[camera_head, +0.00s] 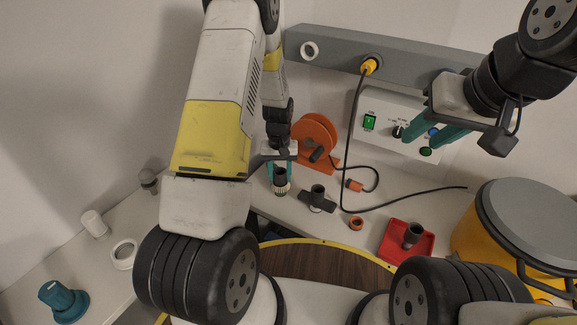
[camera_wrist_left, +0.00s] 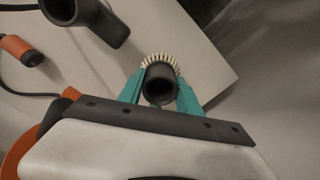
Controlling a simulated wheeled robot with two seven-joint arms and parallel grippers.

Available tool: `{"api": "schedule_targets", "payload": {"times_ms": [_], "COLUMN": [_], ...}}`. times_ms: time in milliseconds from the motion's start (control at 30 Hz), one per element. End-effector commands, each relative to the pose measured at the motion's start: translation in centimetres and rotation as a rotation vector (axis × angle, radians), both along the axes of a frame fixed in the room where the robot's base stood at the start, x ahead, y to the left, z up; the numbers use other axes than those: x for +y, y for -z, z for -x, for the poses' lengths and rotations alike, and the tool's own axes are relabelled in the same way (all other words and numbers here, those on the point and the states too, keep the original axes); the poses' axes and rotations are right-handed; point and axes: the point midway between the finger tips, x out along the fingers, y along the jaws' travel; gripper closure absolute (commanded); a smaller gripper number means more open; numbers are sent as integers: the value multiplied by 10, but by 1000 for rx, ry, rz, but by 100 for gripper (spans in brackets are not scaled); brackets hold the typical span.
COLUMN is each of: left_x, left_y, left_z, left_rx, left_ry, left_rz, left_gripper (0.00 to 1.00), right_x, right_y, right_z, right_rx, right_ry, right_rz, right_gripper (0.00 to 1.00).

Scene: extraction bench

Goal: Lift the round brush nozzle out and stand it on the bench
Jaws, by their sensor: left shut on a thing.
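The round brush nozzle (camera_head: 281,185), a dark tube with a ring of pale bristles, is between the teal fingers of my left gripper (camera_head: 280,170) near the left end of the back bench. In the left wrist view the nozzle (camera_wrist_left: 158,86) shows its open tube mouth, with the bristles around its far side and a finger of my left gripper (camera_wrist_left: 160,92) on each side. I cannot tell whether the bristles touch the bench. My right gripper (camera_head: 432,122) is open and empty, raised in front of the control panel.
A dark wide nozzle (camera_head: 318,201) lies just right of the brush nozzle. An orange reel (camera_head: 314,137) stands behind. A black cable (camera_head: 385,204), an orange ring (camera_head: 356,223) and a red tray (camera_head: 394,247) are further right. A yellow drum (camera_head: 470,243) stands at the right.

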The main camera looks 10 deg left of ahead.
Motion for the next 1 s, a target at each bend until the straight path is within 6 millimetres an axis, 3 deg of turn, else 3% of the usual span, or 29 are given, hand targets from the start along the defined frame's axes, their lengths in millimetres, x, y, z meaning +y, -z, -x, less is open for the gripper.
{"api": "schedule_targets", "payload": {"times_ms": [1000], "left_x": [0], "left_y": [-31], "left_z": [0], "left_rx": [-1], "left_ry": [0], "left_rz": [0], "left_gripper": [100], "right_x": [0], "right_y": [0], "right_z": [0], "right_rx": [0], "right_ry": [0], "right_rz": [0], "right_gripper": [64]}}
